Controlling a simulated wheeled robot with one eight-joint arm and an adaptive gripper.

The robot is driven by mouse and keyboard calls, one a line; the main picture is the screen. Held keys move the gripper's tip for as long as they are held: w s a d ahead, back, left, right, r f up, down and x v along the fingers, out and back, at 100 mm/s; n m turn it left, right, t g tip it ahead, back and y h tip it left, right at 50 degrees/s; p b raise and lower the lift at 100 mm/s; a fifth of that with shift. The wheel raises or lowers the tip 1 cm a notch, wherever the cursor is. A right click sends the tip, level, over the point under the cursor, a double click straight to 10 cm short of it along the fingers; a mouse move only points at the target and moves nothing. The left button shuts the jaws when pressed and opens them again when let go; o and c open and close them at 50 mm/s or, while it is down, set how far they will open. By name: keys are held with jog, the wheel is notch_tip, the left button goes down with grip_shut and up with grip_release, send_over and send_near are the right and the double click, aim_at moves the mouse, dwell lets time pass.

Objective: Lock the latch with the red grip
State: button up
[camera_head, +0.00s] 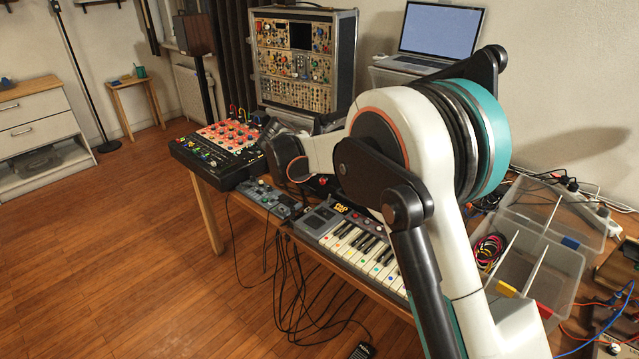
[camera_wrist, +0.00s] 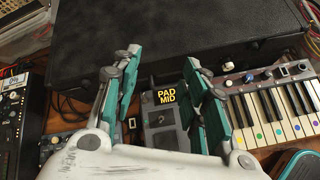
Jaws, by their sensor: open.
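A large black case (camera_wrist: 190,35) fills the upper part of the wrist view, behind the keyboard. My gripper (camera_wrist: 160,60) is open and empty, its teal fingers spread in front of the case's near side. In the head view my own arm covers most of this area and the gripper cannot be made out clearly. A small red spot (camera_head: 323,180) shows there just below my arm, behind the keyboard; I cannot tell whether it is the latch's red grip. No latch is clear in the wrist view, so its position cannot be told.
A keyboard (camera_head: 365,245) with a "PAD MID" display lies along the table's front. A red-panelled synth (camera_head: 230,135) stands left, a modular rack (camera_head: 300,65) and laptop (camera_head: 440,30) behind. Clear divided boxes (camera_head: 535,265) sit right. Cables hang over the front edge.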

jog(key=w+a+f+n+t+h, duration=0.2)
jog(key=a+f+n, duration=0.5)
jog(key=a+f, duration=0.5)
jog(key=b+x, duration=0.5)
jog(key=x, duration=0.7)
jog(key=shift+w+a, duration=0.25)
jog(key=shift+w, duration=0.25)
grip_shut()
